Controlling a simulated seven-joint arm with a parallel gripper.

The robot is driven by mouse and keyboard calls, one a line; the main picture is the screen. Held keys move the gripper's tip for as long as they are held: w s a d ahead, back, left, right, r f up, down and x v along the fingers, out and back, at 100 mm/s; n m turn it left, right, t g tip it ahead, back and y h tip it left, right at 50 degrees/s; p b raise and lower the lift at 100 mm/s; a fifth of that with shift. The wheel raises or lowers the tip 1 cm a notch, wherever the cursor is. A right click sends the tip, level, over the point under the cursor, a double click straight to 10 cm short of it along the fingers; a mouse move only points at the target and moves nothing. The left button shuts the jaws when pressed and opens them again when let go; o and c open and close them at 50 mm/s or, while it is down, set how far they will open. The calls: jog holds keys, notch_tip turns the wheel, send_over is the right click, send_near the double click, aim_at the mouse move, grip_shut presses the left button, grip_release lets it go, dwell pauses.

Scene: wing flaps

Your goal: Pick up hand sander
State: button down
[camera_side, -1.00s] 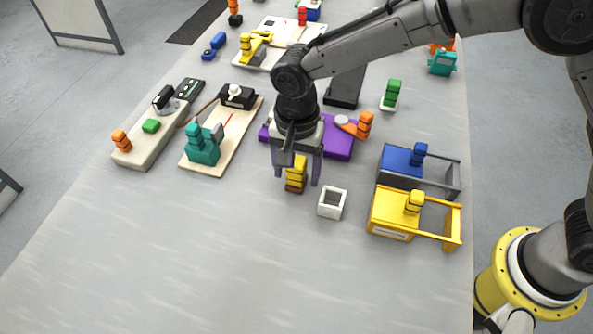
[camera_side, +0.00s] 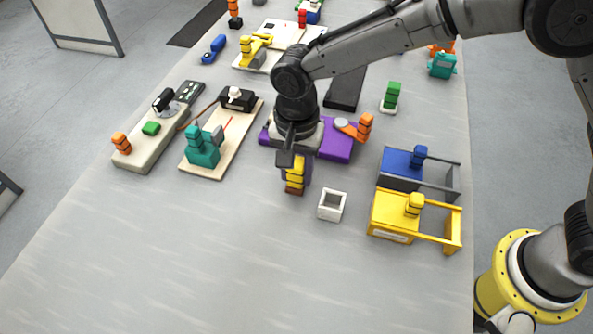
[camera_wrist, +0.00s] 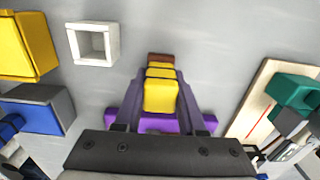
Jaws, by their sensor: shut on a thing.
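The hand sander (camera_side: 294,178) appears to be the yellow, ridged grip with a brown base, standing at the middle of the table. It also shows in the wrist view (camera_wrist: 160,96), with its brown end at the top. My gripper (camera_side: 296,172) points down over it and is shut on its yellow grip. In the wrist view the two purple-grey fingers (camera_wrist: 160,80) press against its sides. Its base seems to rest on the table. The fingers and palm hide part of the grip.
A white open square box (camera_side: 332,205) stands just right of the sander. A purple block (camera_side: 338,142) lies behind it. Yellow (camera_side: 390,213) and blue (camera_side: 396,162) units stand further right. A board with a teal part (camera_side: 203,153) lies left. The front table is clear.

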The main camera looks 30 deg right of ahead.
aim_at(298, 162)
jog(key=shift+r, duration=0.4)
notch_tip(298, 162, up, 3)
jog(key=shift+s+d+f, duration=0.1)
jog(key=shift+f, duration=0.1)
jog(key=s+d+r, duration=0.8)
jog(key=s+r, duration=0.1)
jog(key=s, duration=0.1)
jog(key=shift+s+d, duration=0.35)
jog(key=shift+r, duration=0.1)
